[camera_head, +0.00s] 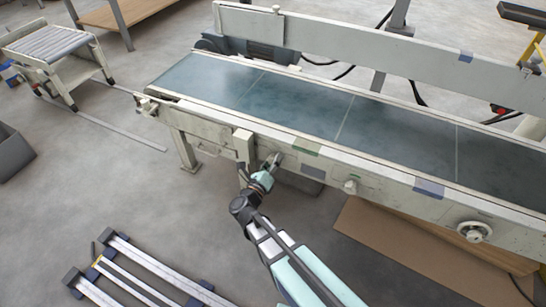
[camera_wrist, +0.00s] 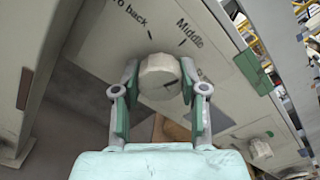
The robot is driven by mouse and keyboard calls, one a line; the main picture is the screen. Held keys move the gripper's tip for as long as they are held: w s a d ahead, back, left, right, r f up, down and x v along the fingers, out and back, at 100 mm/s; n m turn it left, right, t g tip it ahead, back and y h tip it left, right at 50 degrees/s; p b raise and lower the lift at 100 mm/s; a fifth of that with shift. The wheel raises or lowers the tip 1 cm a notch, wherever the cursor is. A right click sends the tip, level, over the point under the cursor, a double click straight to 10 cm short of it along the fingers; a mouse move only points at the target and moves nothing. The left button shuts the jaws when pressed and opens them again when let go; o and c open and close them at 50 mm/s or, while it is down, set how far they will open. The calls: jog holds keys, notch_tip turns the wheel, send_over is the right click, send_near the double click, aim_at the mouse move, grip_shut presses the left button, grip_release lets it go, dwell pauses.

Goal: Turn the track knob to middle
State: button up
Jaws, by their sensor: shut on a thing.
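The track knob is a round off-white knob (camera_wrist: 159,77) on the conveyor's side panel, in the middle of the wrist view. A dark mark shows on its right side. Printed words "to back" and "Middle" with short tick lines stand above it, and more lettering at its right is partly hidden. My gripper (camera_wrist: 159,88) has a finger on each side of the knob and is shut on it. In the head view my gripper (camera_head: 272,164) is at the conveyor's front side, and the knob is hidden there.
The conveyor (camera_head: 300,110) has a dark belt and a long side rail. Two more knobs, a small one (camera_head: 351,186) and a larger one (camera_head: 474,231), stick out to the right. A box-like fitting (camera_head: 244,146) stands close left of my gripper. A slatted frame (camera_head: 140,275) lies on the floor.

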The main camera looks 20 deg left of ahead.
jog(key=n+p, duration=0.2)
jog(key=n, duration=0.1)
jog(key=shift+p, duration=0.3)
jog(key=shift+n, duration=0.5)
jog(key=o, duration=1.2)
jog(key=shift+c, duration=0.2)
jog(key=s+a, duration=0.1)
jog(key=s, duration=1)
jog(key=shift+s+a, duration=0.25)
jog(key=shift+s, duration=0.15)
